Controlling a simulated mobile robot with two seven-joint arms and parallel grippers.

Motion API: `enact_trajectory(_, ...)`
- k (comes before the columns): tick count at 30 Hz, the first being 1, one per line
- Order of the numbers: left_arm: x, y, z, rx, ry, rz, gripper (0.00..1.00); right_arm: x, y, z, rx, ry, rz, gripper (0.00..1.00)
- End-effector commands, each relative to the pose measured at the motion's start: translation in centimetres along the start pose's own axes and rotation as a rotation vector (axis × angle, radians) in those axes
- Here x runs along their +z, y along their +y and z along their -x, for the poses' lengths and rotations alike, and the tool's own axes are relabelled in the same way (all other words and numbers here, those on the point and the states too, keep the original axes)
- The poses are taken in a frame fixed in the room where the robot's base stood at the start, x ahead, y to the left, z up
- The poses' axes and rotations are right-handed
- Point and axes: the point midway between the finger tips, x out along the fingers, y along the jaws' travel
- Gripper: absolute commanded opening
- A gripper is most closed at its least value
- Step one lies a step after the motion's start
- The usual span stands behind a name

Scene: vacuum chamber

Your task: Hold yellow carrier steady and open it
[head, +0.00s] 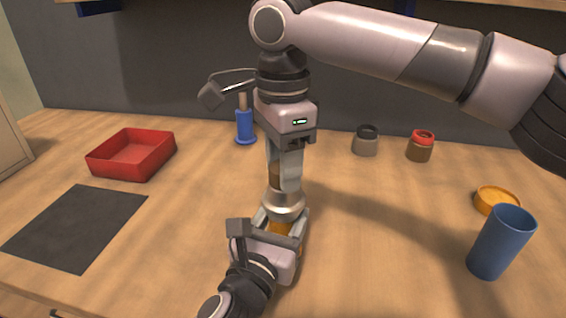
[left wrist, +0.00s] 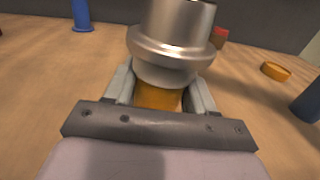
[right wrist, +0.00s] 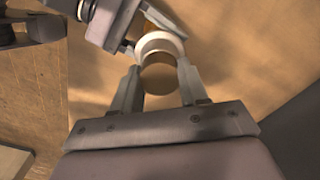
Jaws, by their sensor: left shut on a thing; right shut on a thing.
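The yellow carrier (head: 280,229) stands upright near the middle of the table; its yellow body also shows in the left wrist view (left wrist: 158,97). Its wide metal top (left wrist: 172,40) sits on the body; in the head view the metal collar (head: 284,203) shows between my grippers. My left gripper (left wrist: 160,92) is shut on the yellow body from the front. My right gripper (head: 284,184) points down from above and is shut on the metal top, which shows as a round face (right wrist: 159,77) between its fingers. The body is mostly hidden by the left gripper.
A red tray (head: 112,166) and a dark mat (head: 75,230) lie at left. A blue holder (head: 245,128) stands behind. A black-lidded jar (head: 366,143) and red-lidded jar (head: 420,150) stand at back right. A yellow dish (head: 490,203) and blue cup (head: 497,248) are at right.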

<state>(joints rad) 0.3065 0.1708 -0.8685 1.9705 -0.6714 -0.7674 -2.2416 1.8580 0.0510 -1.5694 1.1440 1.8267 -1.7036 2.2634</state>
Motion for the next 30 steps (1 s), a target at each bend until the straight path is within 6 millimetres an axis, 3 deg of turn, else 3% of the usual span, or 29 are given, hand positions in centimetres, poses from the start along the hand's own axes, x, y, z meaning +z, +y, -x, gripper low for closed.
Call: enact_trajectory(30, -0.11, -0.07, 0.03, -0.002, 0.002, 0.000, 0.00, 0.05, -0.02, 0.10, -0.003, -0.001, 1.624, 0.07)
